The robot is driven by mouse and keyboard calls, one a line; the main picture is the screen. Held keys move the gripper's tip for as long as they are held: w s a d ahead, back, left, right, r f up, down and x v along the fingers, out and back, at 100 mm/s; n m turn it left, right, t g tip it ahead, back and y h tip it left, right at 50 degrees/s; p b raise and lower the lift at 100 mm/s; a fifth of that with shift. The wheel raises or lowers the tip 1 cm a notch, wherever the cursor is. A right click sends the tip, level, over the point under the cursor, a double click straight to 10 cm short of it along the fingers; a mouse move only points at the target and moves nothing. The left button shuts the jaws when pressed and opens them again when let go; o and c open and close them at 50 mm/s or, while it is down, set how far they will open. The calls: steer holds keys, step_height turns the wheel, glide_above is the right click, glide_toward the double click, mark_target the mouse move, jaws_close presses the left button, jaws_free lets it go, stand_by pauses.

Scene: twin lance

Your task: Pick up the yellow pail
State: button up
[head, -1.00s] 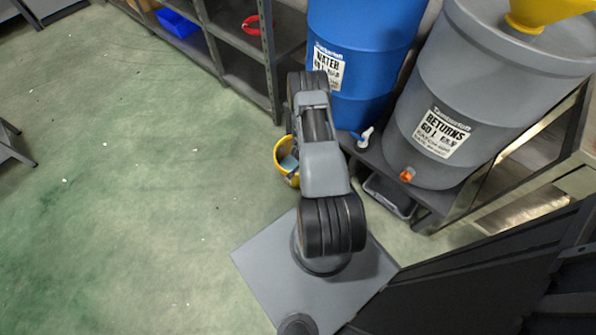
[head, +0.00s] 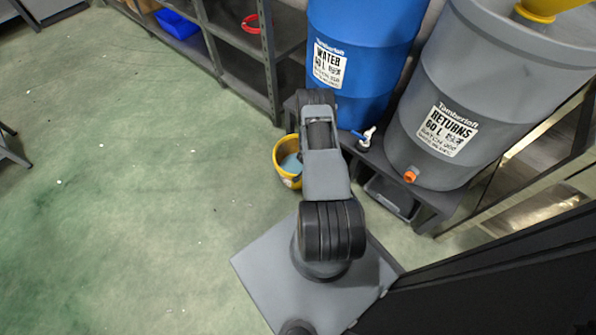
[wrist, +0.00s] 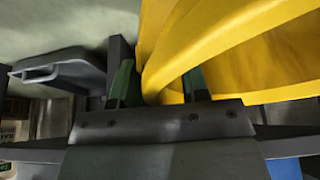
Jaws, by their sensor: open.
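The yellow pail (head: 279,164) stands on the green floor in front of the blue drum, partly hidden behind my arm in the head view. Something light blue shows inside it. In the wrist view the yellow pail (wrist: 235,45) is very close and fills the upper right. My gripper (wrist: 160,85) is open, one finger on each side of the pail's near rim as it appears. The left finger is outside the yellow, and the right finger overlaps it. Whether either finger touches the pail I cannot tell. In the head view my gripper is hidden by the arm.
A blue water drum (head: 362,50) and a grey returns drum (head: 440,100) with taps stand on a low dark stand (head: 425,200), close right of the pail. A grey shelf rack (head: 235,55) is behind. Open floor (head: 130,200) lies to the left.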

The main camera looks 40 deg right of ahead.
steer(key=shift+c, duration=0.3)
jaws_close()
stand_by(0.9)
